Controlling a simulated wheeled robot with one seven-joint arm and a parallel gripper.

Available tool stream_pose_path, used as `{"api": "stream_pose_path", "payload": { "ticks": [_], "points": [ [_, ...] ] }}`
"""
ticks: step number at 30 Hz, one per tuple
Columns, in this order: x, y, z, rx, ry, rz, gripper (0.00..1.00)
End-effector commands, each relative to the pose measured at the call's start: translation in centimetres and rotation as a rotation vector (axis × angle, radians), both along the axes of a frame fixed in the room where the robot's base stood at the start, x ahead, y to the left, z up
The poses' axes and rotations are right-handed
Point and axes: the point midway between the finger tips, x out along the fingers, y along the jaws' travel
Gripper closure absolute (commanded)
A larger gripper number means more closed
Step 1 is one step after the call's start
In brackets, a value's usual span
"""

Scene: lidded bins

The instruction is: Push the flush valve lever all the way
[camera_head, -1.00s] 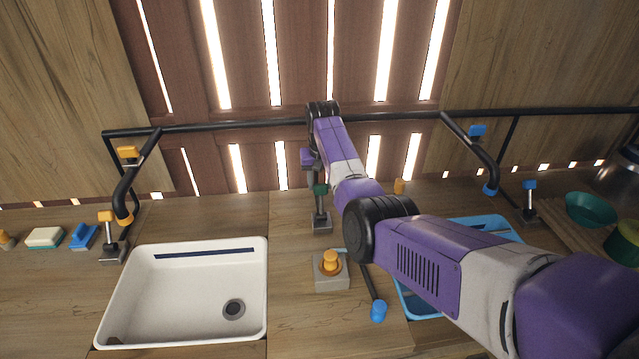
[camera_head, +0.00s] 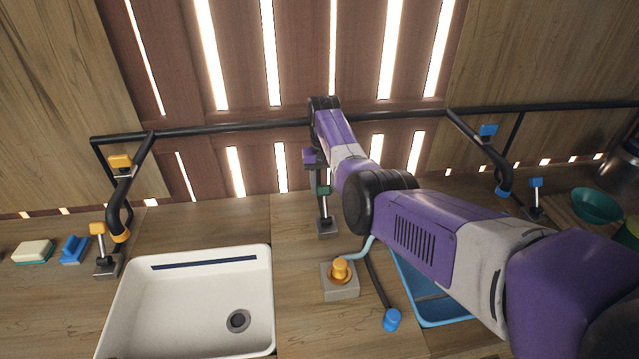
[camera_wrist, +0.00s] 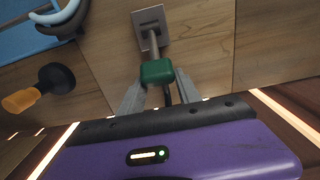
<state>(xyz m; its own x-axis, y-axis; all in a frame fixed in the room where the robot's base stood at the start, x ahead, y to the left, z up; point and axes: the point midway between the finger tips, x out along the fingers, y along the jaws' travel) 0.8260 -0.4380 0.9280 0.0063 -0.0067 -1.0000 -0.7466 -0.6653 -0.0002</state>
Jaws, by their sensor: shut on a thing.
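A lever with a green grip (camera_head: 324,190) stands on a thin post above a grey base (camera_head: 327,229), in front of the black rail. In the wrist view the green grip (camera_wrist: 157,71) sits between the two grey fingers of my gripper (camera_wrist: 159,88), which is shut on it. The post runs from the grip to the grey base plate (camera_wrist: 151,27) on the wooden counter. In the head view my purple hand and gripper (camera_head: 321,182) are at the lever, partly hidden by my arm. The lever looks close to upright; its exact tilt is unclear.
A white sink (camera_head: 190,300) lies left. An orange knob (camera_head: 340,270) on a grey block stands in front, with a blue-tipped black rod (camera_head: 391,319) beside it. A blue basin (camera_head: 435,312) is partly under my arm. The black rail (camera_head: 240,125) runs across the back.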

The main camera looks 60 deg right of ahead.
Motion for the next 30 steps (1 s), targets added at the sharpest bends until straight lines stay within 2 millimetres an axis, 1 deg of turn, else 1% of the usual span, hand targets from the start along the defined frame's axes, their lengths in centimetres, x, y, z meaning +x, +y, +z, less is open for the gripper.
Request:
{"api": "stream_pose_path", "payload": {
  "ticks": [1,11,12,15,25,28,30],
  "points": [
    [-0.3,0.2,-0.3,0.008,0.009,0.000,1.00],
    [-0.3,0.2,-0.3,0.009,0.011,0.000,1.00],
    [-0.3,0.2,-0.3,0.009,0.011,0.000,0.56],
    [-0.3,0.1,-0.2,0.008,0.009,0.000,0.38],
    [-0.1,0.0,0.1,0.004,0.005,0.000,0.38],
    [0.0,0.0,0.9,0.003,0.003,0.000,0.38],
    [0.0,0.0,1.9,0.002,0.002,0.000,0.38]
  ]
}}
